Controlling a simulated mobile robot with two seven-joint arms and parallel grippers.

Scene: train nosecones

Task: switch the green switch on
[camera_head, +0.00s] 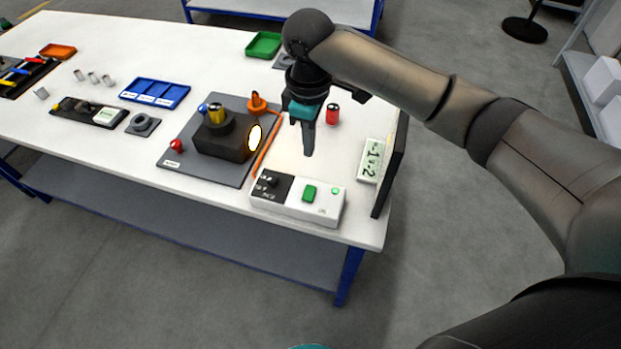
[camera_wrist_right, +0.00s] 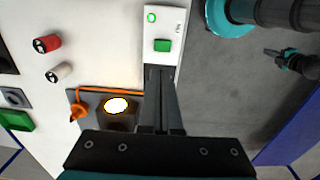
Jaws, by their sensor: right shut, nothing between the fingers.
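The green switch (camera_head: 309,193) is a small green rocker on a white control box (camera_head: 325,211) at the table's front right edge. A small round green indicator (camera_head: 335,190) is beside it on the box. My right gripper (camera_head: 307,152) is shut and empty, pointing down above the table just behind the box. In the right wrist view the green switch (camera_wrist_right: 162,45) lies beyond the shut fingertips (camera_wrist_right: 160,70), apart from them in the picture. The exact height gap cannot be told. My left gripper (camera_wrist_right: 287,58) shows small at the right of the wrist view.
A dark block with a glowing lamp (camera_head: 255,137) stands on a grey plate (camera_head: 180,166) left of the gripper. A red cylinder (camera_head: 332,114) stands behind it. A display reading "-1.2" (camera_head: 371,161) and a dark upright panel (camera_head: 390,170) are to the right.

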